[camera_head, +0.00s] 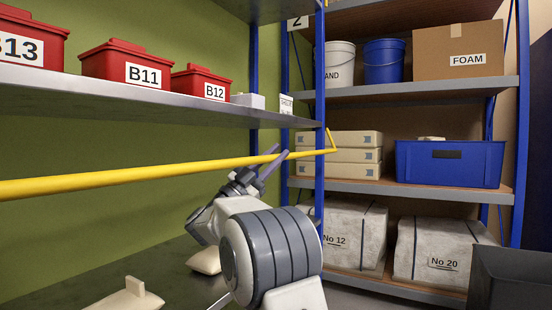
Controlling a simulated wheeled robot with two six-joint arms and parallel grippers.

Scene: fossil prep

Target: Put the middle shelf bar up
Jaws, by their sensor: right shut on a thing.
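The yellow shelf bar (130,174) runs across the head view from the left edge to the blue post area, with a short bent end (331,141) at the right. It slants a little upward to the right and crosses in front of the shelves, below the metal shelf with red bins. My right gripper (277,155) is shut on the bar near its right end, its purple fingers reaching up to it. Whether the bent end touches the blue post (320,100) I cannot tell. The bar's left end is out of frame. My left gripper is not in view.
Red bins (129,64) stand on the metal shelf (130,99) at upper left. Behind the post, a rack holds buckets (384,61), a foam carton (458,50), a blue crate (450,163) and wrapped blocks (352,235). Pale pieces (128,299) lie on the lower dark surface.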

